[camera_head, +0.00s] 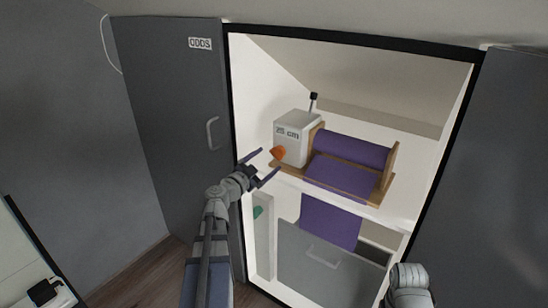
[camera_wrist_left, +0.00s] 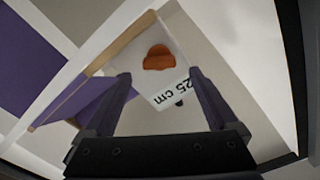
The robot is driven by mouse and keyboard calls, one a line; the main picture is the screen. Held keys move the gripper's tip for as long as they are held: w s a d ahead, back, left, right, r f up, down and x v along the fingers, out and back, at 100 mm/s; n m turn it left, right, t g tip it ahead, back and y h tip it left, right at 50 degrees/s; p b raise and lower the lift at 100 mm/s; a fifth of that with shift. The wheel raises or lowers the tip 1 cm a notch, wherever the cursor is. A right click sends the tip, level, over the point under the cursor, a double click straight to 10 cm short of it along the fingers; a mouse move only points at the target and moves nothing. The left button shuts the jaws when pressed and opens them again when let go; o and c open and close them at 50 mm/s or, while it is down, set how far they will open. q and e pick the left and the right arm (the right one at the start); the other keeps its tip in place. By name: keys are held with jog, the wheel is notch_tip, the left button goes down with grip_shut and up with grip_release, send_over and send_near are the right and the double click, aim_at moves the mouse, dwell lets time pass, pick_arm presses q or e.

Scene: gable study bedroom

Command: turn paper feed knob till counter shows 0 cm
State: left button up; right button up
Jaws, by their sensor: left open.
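The orange paper feed knob (camera_head: 278,153) sits on the front of a white counter box (camera_head: 292,144) that reads 25 cm. A purple paper roll (camera_head: 352,151) in a wooden holder is to its right, and a purple sheet hangs down below the shelf. My left gripper (camera_head: 267,164) is open just in front of the knob, not touching it as far as I can tell. In the left wrist view the knob (camera_wrist_left: 159,58) lies beyond and between the open fingers (camera_wrist_left: 160,92). My right arm shows at the lower right of the head view; its fingers are not visible.
The device stands on a shelf (camera_head: 392,217) inside a white cupboard. A dark door marked ODDS (camera_head: 172,130) stands left, another dark panel (camera_head: 492,180) right. A grey drawer (camera_head: 325,265) is below. A black lever (camera_head: 313,101) rises behind the counter box.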

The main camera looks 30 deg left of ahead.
aim_at(275, 155)
pick_arm(q)
jog(key=w, duration=0.4)
jog(key=shift+w+d, duration=0.2)
jog(key=shift+w, duration=0.2)
jog(key=shift+c, duration=0.4)
jog(key=c, duration=1.3)
